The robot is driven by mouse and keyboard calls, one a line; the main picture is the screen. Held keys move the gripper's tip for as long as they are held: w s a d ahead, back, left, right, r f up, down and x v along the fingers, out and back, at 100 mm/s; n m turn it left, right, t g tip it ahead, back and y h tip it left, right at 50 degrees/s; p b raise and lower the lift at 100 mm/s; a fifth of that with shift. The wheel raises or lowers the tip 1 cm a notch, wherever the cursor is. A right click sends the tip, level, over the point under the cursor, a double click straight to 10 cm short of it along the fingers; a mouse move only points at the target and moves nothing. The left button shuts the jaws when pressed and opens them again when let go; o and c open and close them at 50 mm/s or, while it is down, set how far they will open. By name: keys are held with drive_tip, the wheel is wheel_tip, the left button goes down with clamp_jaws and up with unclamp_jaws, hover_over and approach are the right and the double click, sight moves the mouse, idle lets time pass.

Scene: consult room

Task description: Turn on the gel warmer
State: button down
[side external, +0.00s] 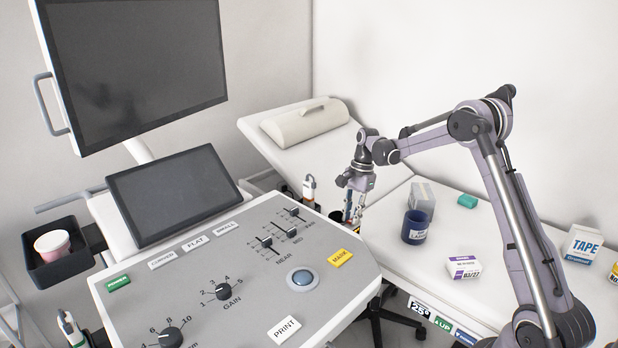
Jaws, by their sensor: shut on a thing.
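My gripper (355,212) points down at the right edge of the grey control console (215,290), in front of the white couch. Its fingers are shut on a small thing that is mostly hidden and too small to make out. I cannot tell for sure which thing is the gel warmer, and no labelled warmer switch can be read. A white-and-dark holder-like item (309,189) stands to the left of my gripper, behind the console.
Two dark screens (135,70) stand at left. The table's middle is partly clear.

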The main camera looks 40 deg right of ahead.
drive_tip(key=c, duration=1.2)
unclamp_jaws()
drive_tip(key=v, duration=1.2)
